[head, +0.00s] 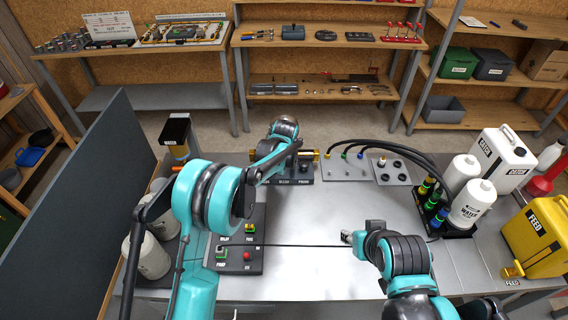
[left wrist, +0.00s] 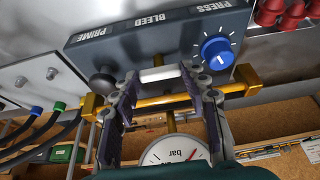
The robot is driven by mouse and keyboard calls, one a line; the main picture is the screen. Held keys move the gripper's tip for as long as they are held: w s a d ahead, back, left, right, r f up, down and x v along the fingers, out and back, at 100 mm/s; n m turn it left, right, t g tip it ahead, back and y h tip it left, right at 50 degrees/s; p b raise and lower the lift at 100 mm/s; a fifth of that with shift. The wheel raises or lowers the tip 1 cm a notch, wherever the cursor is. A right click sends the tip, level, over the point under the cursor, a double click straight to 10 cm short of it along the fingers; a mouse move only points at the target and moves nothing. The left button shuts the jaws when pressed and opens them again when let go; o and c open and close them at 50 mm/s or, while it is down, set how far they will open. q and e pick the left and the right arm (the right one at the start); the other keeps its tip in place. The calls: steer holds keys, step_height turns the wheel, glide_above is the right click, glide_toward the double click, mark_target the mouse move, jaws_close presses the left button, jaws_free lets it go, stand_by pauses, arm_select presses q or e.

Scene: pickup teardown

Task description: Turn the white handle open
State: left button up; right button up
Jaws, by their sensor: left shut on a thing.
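In the left wrist view, the white handle (left wrist: 163,74) is a short pale bar at the BLEED label on the dark valve block (left wrist: 150,37). It lies crosswise between the fingertips of my left gripper (left wrist: 158,82), which is shut on it. In the head view the block (head: 300,180) stands near the table's back edge. My left wrist hides the handle and fingertips there. My right gripper (head: 352,238) is over the front middle of the table, away from the block; its finger opening is not clear.
A black knob (left wrist: 103,82) and a blue knob (left wrist: 217,53) flank the handle. A brass pipe (left wrist: 160,103) and a pressure gauge (left wrist: 175,155) are close to the fingers. In the head view, hoses (head: 408,152) arch right of the block, and a button box (head: 248,257) is in front.

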stand_by(0.3)
arm_select(q)
steer(key=o, duration=0.8)
steer(key=shift+o, duration=0.2)
steer(key=v, duration=1.2)
steer(key=shift+s, duration=0.1)
